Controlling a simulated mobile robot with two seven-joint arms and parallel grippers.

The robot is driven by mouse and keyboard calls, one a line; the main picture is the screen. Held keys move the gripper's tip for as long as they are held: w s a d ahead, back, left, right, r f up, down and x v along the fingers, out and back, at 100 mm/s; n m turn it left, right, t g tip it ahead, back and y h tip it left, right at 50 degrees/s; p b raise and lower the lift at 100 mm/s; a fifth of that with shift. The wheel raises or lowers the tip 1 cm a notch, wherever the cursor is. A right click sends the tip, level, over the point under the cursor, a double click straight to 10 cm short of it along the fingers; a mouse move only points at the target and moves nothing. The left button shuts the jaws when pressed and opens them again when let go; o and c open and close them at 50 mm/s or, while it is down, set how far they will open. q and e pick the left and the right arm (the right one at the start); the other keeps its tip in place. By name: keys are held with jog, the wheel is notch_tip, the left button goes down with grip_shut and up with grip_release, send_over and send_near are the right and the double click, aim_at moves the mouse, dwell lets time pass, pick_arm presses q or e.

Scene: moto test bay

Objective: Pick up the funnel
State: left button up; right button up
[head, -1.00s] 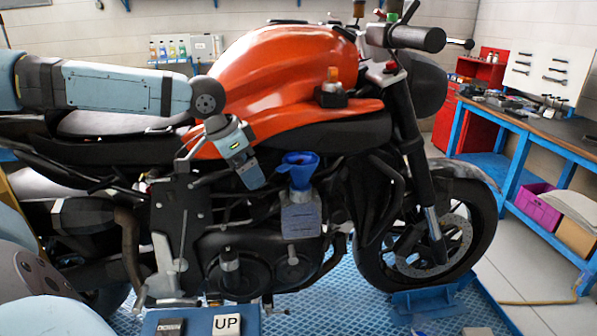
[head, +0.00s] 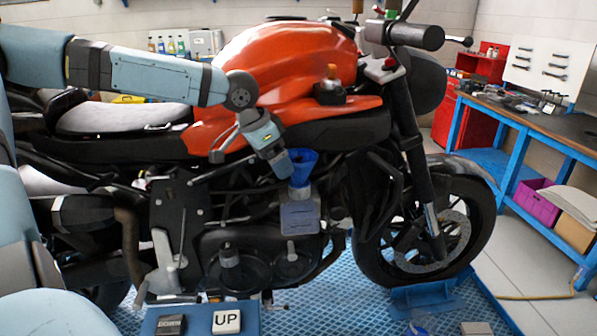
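The fingers are too small and closely set to show a gap. My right gripper is not in view.
The motorcycle's orange tank (head: 283,78) and front fork (head: 416,160) are close by. A blue control box with an UP button (head: 227,321) is below. A workbench (head: 545,125) stands at the right. A blue lift platform (head: 345,300) lies beneath the bike.

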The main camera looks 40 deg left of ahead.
pick_arm(q)
send_over(294, 183)
jog(key=shift+s+p, duration=0.25)
jog(key=shift+p, duration=0.1)
jog(key=shift+w+f, duration=0.25)
jog(key=shift+f, duration=0.3)
jog(key=c, duration=0.7)
jog(key=shift+c, duration=0.2)
